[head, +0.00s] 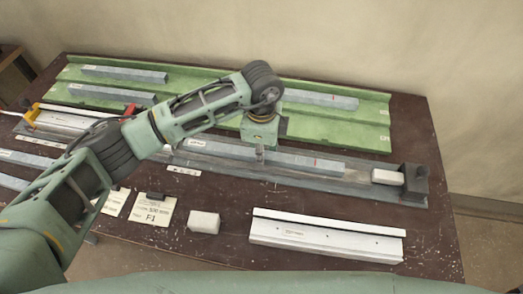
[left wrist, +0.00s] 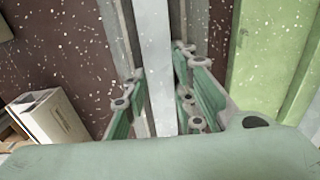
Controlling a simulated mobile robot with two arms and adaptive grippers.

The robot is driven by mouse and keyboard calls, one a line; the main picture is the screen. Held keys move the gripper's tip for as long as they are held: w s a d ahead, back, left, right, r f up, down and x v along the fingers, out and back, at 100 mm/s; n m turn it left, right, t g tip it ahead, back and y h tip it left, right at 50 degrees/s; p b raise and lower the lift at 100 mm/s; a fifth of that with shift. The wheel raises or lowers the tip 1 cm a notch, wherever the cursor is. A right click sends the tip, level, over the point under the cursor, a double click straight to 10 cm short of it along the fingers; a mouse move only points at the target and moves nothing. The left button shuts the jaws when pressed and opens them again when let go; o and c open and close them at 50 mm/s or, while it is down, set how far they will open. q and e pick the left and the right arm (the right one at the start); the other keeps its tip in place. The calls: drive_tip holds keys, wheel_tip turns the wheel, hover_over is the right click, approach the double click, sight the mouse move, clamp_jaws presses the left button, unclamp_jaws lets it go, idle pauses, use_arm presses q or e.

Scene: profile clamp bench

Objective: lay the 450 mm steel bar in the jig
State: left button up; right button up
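My left gripper (head: 260,156) reaches down onto the middle of the bar. In the left wrist view the bar (left wrist: 156,60) runs between its fingers (left wrist: 160,75), which sit close against both sides, so it looks shut on the bar. A white block (head: 387,177) sits between the bar's right end and the dark end stop (head: 413,180). My right gripper is not in view.
A green tray (head: 375,138) behind holds several grey bars. In front are cards (head: 152,210), a white block (head: 204,222) and a pale rail (head: 326,238). My left arm hides part of the jig.

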use_arm(q)
drive_tip(key=shift+o, duration=0.8)
drive_tip(key=shift+s+a+f, duration=0.1)
drive_tip(key=shift+s+f, duration=0.2)
drive_tip(key=shift+f, duration=0.2)
drive_tip(key=shift+o, duration=0.2)
drive_tip(key=shift+w, duration=0.1)
drive_tip(key=shift+r, duration=0.2)
drive_tip(key=shift+w+r+p, duration=0.1)
drive_tip(key=shift+r+p, duration=0.45)
drive_tip(key=shift+p, duration=0.15)
wheel_tip(320, 180, up, 12)
drive_tip(key=b, duration=0.3)
